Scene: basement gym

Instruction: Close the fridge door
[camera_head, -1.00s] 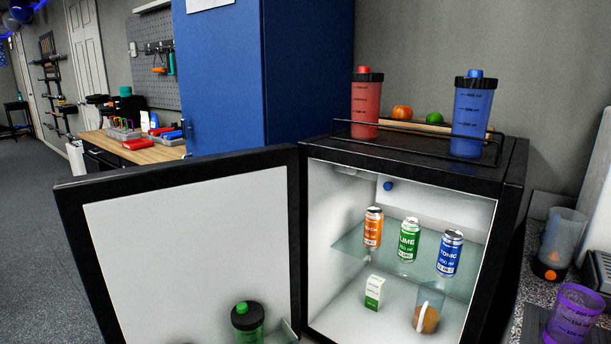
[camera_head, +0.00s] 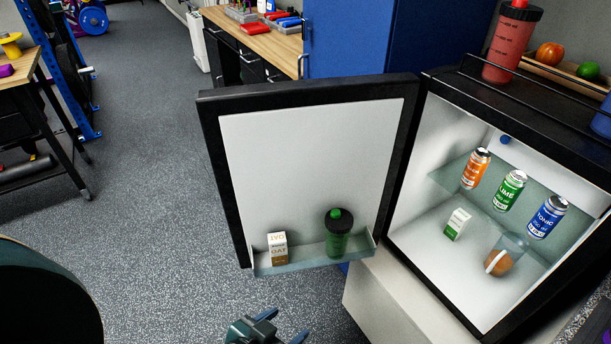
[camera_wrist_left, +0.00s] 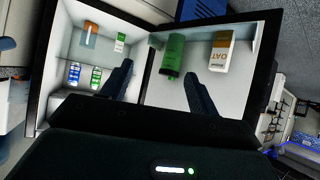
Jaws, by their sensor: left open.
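The fridge door (camera_head: 310,165) stands wide open to the left of the fridge (camera_head: 408,222), its white inner side facing me. Its door shelf (camera_head: 312,262) holds an oat carton (camera_head: 278,248) and a green shaker bottle (camera_head: 338,236). In the left wrist view, the door (camera_wrist_left: 245,83) is on the right and the fridge interior on the left. My left gripper (camera_head: 285,326) is at the bottom of the head view, open and empty, in front of and below the door. Its fingers (camera_wrist_left: 158,75) appear spread apart in the wrist view, with no contact visible. My right gripper is not in view.
Inside the fridge, an orange can (camera_head: 475,168), a green can (camera_head: 509,190) and a blue can (camera_head: 547,217) stand on the glass shelf; a small carton (camera_head: 457,224) and a container (camera_head: 506,256) are below. A blue cabinet (camera_head: 350,40) stands behind. Grey floor (camera_head: 150,220) at left is clear.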

